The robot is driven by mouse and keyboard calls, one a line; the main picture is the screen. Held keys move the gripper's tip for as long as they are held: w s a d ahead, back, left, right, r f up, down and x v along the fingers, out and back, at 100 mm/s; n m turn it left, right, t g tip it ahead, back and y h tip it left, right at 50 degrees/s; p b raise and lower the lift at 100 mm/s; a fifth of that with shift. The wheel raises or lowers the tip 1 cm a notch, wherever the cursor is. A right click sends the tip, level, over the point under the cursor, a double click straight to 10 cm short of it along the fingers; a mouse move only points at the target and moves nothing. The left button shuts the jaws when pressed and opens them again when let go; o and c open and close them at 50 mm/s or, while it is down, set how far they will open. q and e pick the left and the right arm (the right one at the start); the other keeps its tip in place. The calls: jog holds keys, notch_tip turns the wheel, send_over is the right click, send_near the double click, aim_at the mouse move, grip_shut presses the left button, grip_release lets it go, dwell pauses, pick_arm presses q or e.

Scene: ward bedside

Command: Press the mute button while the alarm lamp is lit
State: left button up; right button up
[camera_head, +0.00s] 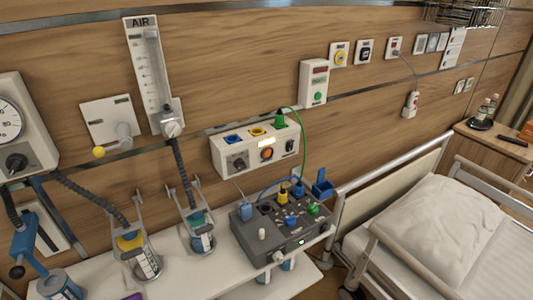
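A white wall box (262,147) has blue, yellow and green sockets on top. Its front carries a dark knob (238,163), a round orange disc (267,154) that looks lit, a small bright panel (267,142) above it and a dark switch (290,146). A white wall unit (313,83) higher to the right has a dark red display (320,70) and a round green button (318,96). No labels are readable here, so I cannot tell which part is the mute button or the alarm lamp. Neither of my grippers is in view.
A grey box (272,243) with knobs and coloured plugs stands on a white shelf (190,272). A green cable (305,140) links it to the wall box. Suction jars and a flowmeter (150,70) are left. A bed (430,225) is right.

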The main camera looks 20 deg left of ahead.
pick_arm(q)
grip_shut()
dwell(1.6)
